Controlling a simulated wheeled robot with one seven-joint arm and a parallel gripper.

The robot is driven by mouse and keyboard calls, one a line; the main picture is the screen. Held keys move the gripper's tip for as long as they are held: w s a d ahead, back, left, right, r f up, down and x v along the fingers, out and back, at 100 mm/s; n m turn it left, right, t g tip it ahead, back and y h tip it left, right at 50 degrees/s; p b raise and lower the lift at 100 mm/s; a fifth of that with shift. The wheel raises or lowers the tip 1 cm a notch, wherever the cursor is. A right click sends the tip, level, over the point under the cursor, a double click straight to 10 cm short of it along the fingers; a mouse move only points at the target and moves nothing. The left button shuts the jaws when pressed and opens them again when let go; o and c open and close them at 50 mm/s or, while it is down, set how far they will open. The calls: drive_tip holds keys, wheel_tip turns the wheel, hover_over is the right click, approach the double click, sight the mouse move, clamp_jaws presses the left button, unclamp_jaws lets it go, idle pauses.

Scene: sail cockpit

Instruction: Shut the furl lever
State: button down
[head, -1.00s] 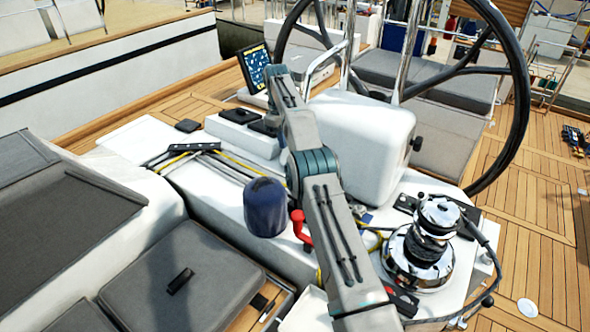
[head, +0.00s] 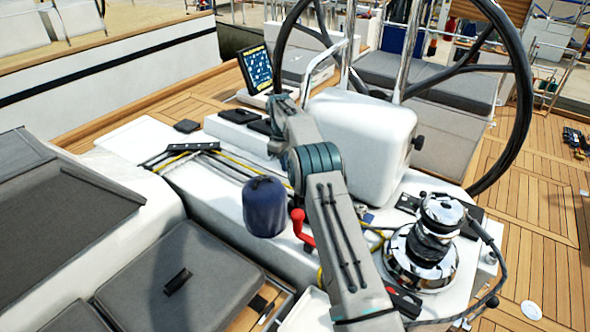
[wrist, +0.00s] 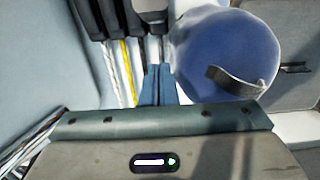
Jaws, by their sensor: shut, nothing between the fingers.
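My gripper (wrist: 158,84) shows in the wrist view as two blue fingers pressed together, with nothing between them. It points at a row of dark levers (wrist: 118,22) at the top, with white and yellow lines running from them. A rounded blue cover (wrist: 222,52) is just right of the fingers. In the head view a red lever (head: 301,227) sticks up beside my arm, right of the blue cover (head: 265,207). No label shows, so I cannot tell which lever is the furl lever. My fingers are hidden in the head view.
A chrome winch (head: 422,255) stands at the right, near a black steering wheel (head: 525,80) and a white pedestal (head: 365,140). A chart screen (head: 257,68) is at the back. Grey cushions (head: 185,285) lie at lower left. Teak deck (head: 530,215) is open at the right.

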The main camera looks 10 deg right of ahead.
drive_tip(key=s+d, duration=0.2)
drive_tip(key=shift+s+d+f+p, duration=0.3)
drive_tip(key=shift+s+d+p, duration=0.05)
drive_tip(key=shift+d+p, duration=0.05)
idle(0.6)
